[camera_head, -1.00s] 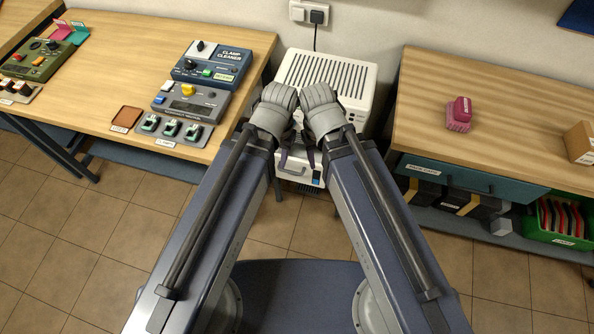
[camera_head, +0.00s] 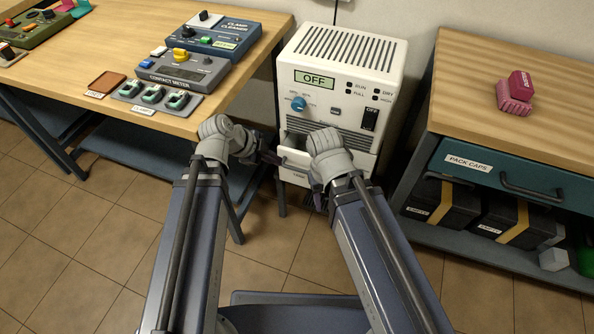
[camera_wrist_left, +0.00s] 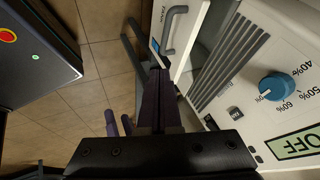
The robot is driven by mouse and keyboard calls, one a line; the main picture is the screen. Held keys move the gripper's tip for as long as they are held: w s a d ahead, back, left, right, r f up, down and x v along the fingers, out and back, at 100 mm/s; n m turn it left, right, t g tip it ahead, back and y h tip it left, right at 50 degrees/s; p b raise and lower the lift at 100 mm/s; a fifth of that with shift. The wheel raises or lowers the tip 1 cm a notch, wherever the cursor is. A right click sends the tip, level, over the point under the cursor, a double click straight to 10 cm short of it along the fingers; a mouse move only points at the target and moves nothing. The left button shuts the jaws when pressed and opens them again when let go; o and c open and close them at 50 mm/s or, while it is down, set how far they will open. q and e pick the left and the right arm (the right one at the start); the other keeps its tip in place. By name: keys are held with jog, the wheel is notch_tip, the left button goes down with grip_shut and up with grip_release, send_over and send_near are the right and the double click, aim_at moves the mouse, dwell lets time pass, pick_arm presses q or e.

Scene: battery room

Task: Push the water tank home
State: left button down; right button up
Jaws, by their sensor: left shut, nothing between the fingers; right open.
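The white dehumidifier (camera_head: 345,60) stands on the floor between the two benches, its display reading OFF. Its water tank (camera_head: 294,158) is low on the front, with a dark gap above its front panel; it appears to stick out somewhat. My arms partly hide it. In the left wrist view the tank (camera_wrist_left: 176,14) shows a grey handle and a small blue window. My left gripper (camera_head: 275,158) is shut and empty at the tank's left front; I cannot tell whether it touches. Its fingers (camera_wrist_left: 156,80) reach the tank's edge. My right gripper (camera_head: 318,198) is open, low before the tank, mostly hidden by its wrist.
The left bench (camera_head: 110,45) carries a clamp cleaner (camera_head: 228,30), a contact meter (camera_head: 180,72) and clamps. The tiled floor in front is open.

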aim_at(301, 152)
pick_arm(q)
jog(key=shift+w+a+f+m, duration=0.15)
jog(key=shift+w+f+m, duration=0.05)
jog(key=shift+f+m, duration=0.1)
pick_arm(e)
jog(key=shift+f, duration=0.45)
pick_arm(q)
jog(key=b+x, duration=0.8)
jog(key=x, duration=0.2)
jog(key=shift+a, duration=0.2)
jog(key=w, duration=0.1)
jog(key=w+d, duration=0.1)
jog(key=w, duration=0.1)
jog(key=shift+d+r, duration=0.1)
jog(key=shift+w+d, duration=0.2)
jog(key=shift+w, duration=0.3)
pick_arm(e)
notch_tip(301, 152, down, 8)
jog(key=shift+d, duration=0.15)
pick_arm(q)
jog(key=w, duration=0.2)
jog(key=w+d, duration=0.1)
jog(key=w, duration=0.1)
jog(key=shift+d, duration=0.1)
jog(key=shift+s, duration=0.25)
